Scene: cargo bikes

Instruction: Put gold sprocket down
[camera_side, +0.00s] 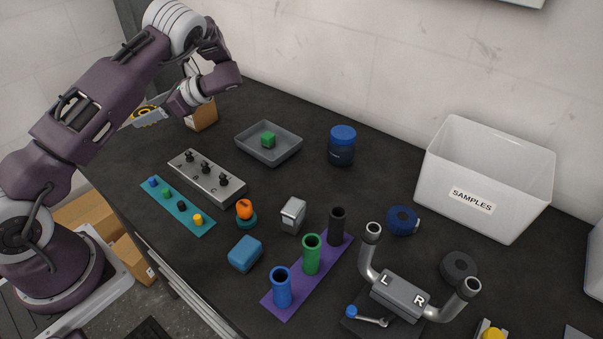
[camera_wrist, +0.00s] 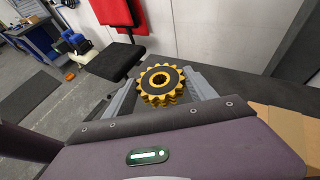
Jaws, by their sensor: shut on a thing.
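The gold sprocket (camera_side: 141,112) is a toothed disc with a dark face and a holed centre. It also shows in the wrist view (camera_wrist: 162,82), between the two grey fingers. My gripper (camera_side: 150,117) is shut on it, with one finger on each side. In the side view, gripper and sprocket are at the upper left, by the far left end of the dark bench. The wrist view looks sideways past the sprocket toward the room floor. How high the sprocket is above the bench top is hard to tell.
A cardboard box (camera_side: 203,115) is close behind my gripper. A grey tray (camera_side: 268,153) holds a green cube. A metal block (camera_side: 207,178) with black knobs and a teal strip (camera_side: 177,207) with coloured pegs lie nearer. A white SAMPLES bin (camera_side: 484,210) stands right.

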